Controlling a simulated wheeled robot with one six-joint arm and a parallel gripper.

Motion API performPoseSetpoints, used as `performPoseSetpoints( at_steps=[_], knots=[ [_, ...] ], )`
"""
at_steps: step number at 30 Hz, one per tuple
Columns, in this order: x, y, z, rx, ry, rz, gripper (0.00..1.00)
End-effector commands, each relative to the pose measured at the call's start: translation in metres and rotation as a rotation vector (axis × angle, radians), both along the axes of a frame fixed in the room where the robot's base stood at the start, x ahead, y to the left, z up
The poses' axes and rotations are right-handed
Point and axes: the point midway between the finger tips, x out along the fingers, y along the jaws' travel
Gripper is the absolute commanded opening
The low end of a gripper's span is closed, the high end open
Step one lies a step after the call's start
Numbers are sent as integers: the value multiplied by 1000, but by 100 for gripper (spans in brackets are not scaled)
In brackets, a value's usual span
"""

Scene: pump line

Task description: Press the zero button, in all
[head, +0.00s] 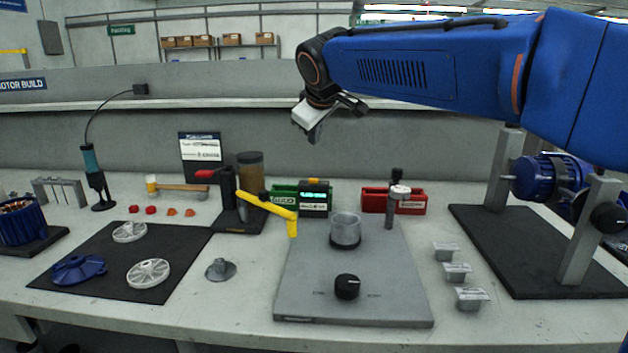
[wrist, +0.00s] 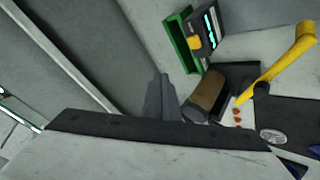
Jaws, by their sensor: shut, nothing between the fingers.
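A small black box with a lit green display (head: 314,201) stands at the back of the bench, in front of the wall. A yellow-orange button (head: 314,183) sits on its top; I cannot read a label on it. In the wrist view the display box (wrist: 211,35) and the yellow button (wrist: 194,43) show at the top, partly beside a green bin. My gripper (head: 312,138) is shut and empty, high above the bench near the back wall, above the display box and apart from it. Its grey fingers (wrist: 161,98) show in the wrist view, pointing toward the wall side.
A yellow lever (head: 268,205) reaches in front of the display box at left. A grey plate (head: 390,285) with a cup (head: 345,228) and black knob (head: 347,287) lies in front. A green bin (head: 284,194) and a red bin (head: 375,199) flank the box. The air around my gripper is clear.

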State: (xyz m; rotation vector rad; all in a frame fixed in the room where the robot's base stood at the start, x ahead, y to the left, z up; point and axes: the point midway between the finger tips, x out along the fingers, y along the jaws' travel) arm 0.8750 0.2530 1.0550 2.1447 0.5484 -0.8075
Motion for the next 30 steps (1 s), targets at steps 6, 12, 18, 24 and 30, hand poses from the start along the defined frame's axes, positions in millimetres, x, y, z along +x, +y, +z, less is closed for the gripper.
performPoseSetpoints(
  at_steps=[6, 12, 18, 24, 30],
  knots=[
    [0, 0, -26, -1, 1, 1, 0],
    [0, 0, -49, -1, 1, 1, 0],
    [0, 0, -68, -1, 1, 1, 0],
    [0, 0, -77, 1, -1, 1, 0],
    [0, 0, -78, 1, -1, 1, 0]
  ],
)
